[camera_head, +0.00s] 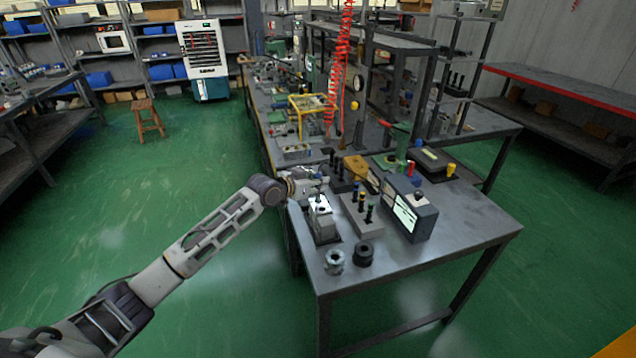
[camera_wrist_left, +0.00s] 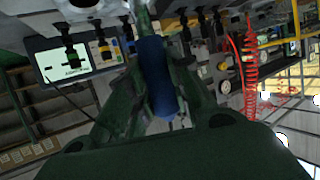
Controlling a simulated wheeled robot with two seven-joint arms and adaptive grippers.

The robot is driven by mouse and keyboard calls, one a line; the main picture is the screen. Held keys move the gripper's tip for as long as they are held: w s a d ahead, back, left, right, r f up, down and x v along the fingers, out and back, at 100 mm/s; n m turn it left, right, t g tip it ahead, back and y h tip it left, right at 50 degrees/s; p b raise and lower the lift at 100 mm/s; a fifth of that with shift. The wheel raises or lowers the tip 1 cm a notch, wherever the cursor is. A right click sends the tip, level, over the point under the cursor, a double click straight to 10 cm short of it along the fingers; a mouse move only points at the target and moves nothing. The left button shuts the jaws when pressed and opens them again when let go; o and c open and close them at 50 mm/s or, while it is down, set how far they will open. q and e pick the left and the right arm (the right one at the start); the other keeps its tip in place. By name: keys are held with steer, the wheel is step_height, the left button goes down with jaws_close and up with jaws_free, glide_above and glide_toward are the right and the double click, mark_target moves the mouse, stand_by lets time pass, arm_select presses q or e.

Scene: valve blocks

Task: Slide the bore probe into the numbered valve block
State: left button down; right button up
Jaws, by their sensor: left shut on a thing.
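My left gripper (camera_head: 314,184) is over the near left part of the workbench, just above a grey metal block (camera_head: 323,222) on a dark base. In the left wrist view my left gripper (camera_wrist_left: 155,85) is shut on a blue-handled probe (camera_wrist_left: 155,65). The probe's far end runs out at the top of that view, and I cannot tell whether it is in a bore. A pale surface with a round dark hole shows at the top left of that view. No block number is readable. My right gripper is not in view.
A grey rack (camera_head: 362,218) with several dark-handled probes stands right of the block. A box with a lit screen (camera_head: 406,213) is beside it. Two rings, one silver (camera_head: 334,262) and one black (camera_head: 363,254), lie in front. The bench's front right is clear.

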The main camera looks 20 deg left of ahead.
arm_select(q)
steer(key=shift+f, duration=0.45)
steer(key=c, duration=1.3)
jaws_free()
